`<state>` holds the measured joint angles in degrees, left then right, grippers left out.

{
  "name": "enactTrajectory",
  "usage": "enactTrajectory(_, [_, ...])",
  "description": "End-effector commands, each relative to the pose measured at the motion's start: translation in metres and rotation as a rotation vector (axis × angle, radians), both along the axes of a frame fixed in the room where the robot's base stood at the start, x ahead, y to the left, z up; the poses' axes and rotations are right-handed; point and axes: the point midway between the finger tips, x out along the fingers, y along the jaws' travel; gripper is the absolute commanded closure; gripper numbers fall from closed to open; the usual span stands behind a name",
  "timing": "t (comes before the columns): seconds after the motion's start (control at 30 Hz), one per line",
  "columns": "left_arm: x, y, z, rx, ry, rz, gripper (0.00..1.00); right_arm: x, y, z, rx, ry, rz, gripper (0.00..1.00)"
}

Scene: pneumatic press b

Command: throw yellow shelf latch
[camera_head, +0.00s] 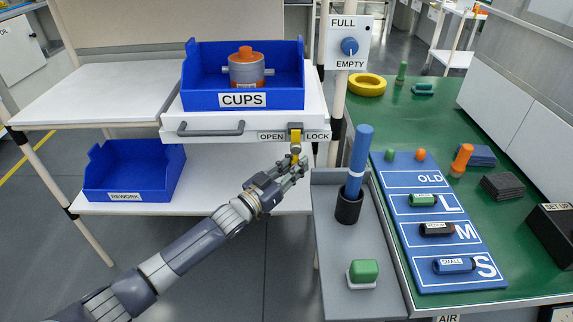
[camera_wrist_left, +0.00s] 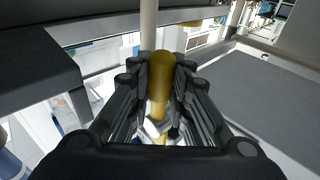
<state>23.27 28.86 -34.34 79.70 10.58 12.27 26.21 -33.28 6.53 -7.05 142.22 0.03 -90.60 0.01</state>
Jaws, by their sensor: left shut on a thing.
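The yellow shelf latch (camera_head: 295,147) hangs down from a dark mount on the front of the white drawer shelf (camera_head: 240,124), between the OPEN and LOCK labels. My left gripper (camera_head: 296,164) reaches up to it from below left. In the left wrist view the yellow latch (camera_wrist_left: 161,80) lies between the fingers of my left gripper (camera_wrist_left: 160,95), which are shut on it. The latch's lower end is partly hidden by the fingers. My right gripper is not in view.
A blue CUPS bin (camera_head: 200,98) holding an orange and grey part (camera_head: 246,70) stands on the shelf. A blue REWORK bin (camera_head: 125,197) sits below left. A grey stand (camera_head: 335,275) with a blue handle (camera_head: 361,150) in a black cup is close on the right.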

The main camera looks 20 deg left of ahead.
Motion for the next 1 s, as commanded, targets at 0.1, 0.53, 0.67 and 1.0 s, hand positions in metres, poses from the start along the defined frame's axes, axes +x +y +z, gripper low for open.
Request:
enactTrajectory(0.1, [0.001,0.001,0.001,-0.005,0.002,0.001,1.0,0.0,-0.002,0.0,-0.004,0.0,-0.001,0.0])
enactTrajectory(0.53, [0.0,0.001,0.001,-0.004,0.002,0.0,0.61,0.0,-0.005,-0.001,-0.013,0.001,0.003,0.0])
enactTrajectory(0.67, [-0.001,0.002,0.0,-0.003,0.002,0.001,0.61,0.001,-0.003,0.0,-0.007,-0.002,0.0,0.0])
enactTrajectory(1.0, [-0.045,0.026,-0.008,-0.003,0.006,0.001,0.61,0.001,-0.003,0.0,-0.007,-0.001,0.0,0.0])
